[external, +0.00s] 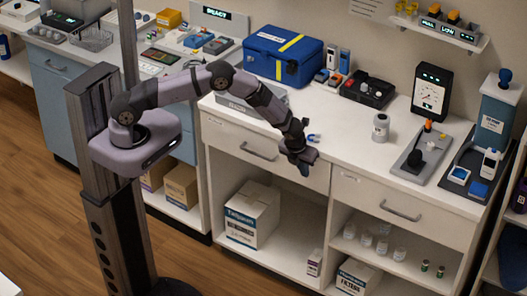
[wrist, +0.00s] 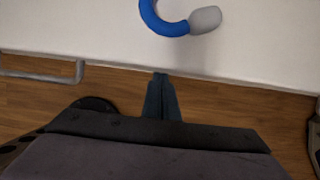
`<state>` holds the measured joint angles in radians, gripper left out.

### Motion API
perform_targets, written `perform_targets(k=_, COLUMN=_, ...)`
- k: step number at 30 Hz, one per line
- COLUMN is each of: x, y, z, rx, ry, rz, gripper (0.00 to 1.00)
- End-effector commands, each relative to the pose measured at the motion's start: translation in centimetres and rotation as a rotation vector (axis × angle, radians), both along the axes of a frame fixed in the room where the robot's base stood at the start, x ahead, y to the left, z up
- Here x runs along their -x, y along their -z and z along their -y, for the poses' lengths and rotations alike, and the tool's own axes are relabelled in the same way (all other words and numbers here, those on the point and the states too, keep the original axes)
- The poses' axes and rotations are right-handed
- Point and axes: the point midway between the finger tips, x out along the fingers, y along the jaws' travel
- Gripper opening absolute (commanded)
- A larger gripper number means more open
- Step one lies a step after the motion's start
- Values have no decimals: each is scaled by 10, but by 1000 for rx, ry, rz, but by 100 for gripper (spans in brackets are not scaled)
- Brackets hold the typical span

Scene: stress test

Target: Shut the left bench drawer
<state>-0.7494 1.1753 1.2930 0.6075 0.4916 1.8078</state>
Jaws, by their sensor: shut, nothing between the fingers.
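The left bench drawer (external: 233,142) is a white front with a grey bar handle (external: 258,152) under the white worktop. I see no open gap or drawer interior; its front looks about level with the bench, though a small offset is hard to tell. My gripper (external: 304,170) hangs by the right end of this drawer front, to the right of the handle. In the wrist view, my gripper's dark fingers (wrist: 160,80) are together and empty, with tips close to the bench edge. I cannot tell if they touch it. A bar handle (wrist: 42,70) shows at left.
A blue and grey curved piece (wrist: 180,20) lies on the worktop near the edge. The right drawer (external: 370,198) looks closed. Open shelves with boxes (external: 252,213) lie below.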

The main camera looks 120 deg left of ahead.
Motion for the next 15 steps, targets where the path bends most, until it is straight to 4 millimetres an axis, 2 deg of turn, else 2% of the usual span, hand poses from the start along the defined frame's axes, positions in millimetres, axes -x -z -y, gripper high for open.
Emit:
perform_targets(k=1, x=0, y=-4, z=-7, rx=-12, ry=-1, rz=7, gripper=0)
perform_targets(k=8, x=0, y=-5, z=-8, rx=-15, ry=0, rz=9, gripper=0)
perform_targets(k=15, x=-1, y=-6, z=7, rx=-13, ry=1, rz=7, gripper=0)
